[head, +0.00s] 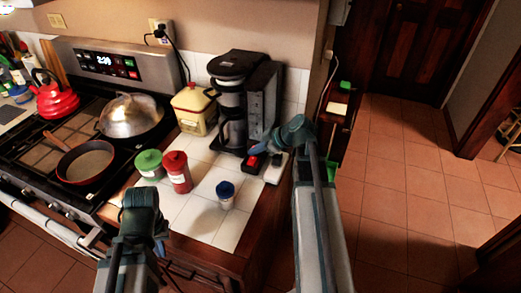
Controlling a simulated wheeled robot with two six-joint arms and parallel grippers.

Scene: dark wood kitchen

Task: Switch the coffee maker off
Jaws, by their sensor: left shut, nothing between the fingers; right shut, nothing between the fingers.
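The black coffee maker (263,95) stands on the white tiled counter, with its glass carafe (234,134) in place. A small red, bright-looking switch (253,162) shows low at its front right. My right gripper (262,149) is shut and empty, its tip just above and beside the red switch. I cannot tell whether it touches the switch or the coffee maker. My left gripper (143,212) is shut and empty, low in front of the counter's left part, apart from the coffee maker.
A green-lidded jar (149,164), a red jar (177,172) and a blue-lidded jar (225,194) stand near the counter's front. A yellowish canister (193,110) is left of the coffee maker. The stove (45,158) holds pans and a red kettle (54,100). Open tiled floor lies right.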

